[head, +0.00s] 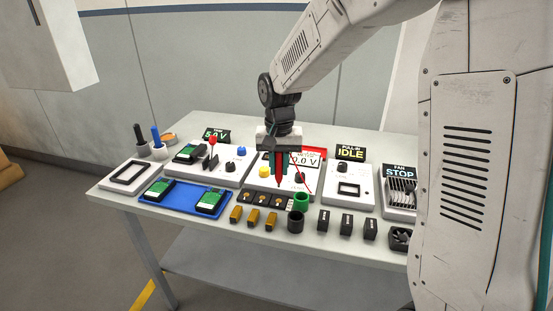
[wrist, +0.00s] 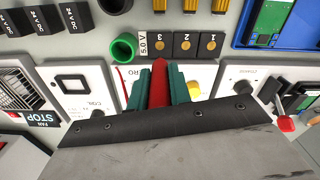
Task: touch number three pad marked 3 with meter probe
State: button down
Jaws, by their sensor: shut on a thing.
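My gripper (head: 279,168) has teal fingers shut on the red meter probe (head: 279,180), which points down. In the wrist view the probe (wrist: 160,80) sits between the fingers (wrist: 160,90). Three black pads with gold dots stand in a row. The pad marked 3 (wrist: 160,43) is beside the white 5.0 V label (wrist: 143,44); pads 2 (wrist: 186,44) and 1 (wrist: 210,44) follow it. The probe tip shows at the near edge of pad 3 in the wrist view. In the head view it is just above and behind pad 3 (head: 277,201). I cannot tell whether they touch.
The meter (head: 303,160) behind my gripper reads about 0.0 V. A green ring (head: 301,200) and a dark cup (head: 295,222) stand right of the pads. Gold blocks (head: 253,217) and black blocks (head: 346,224) line the front. A blue tray (head: 160,207) lies left.

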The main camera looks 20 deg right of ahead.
aim_at(279, 178)
jog(key=shift+s+f, duration=0.1)
jog(key=shift+f, duration=2.1)
jog(key=shift+f, duration=0.3)
dwell(0.9)
jog(key=shift+r, duration=3.55)
jog(key=shift+f, duration=3.05)
jog(key=shift+f, duration=0.4)
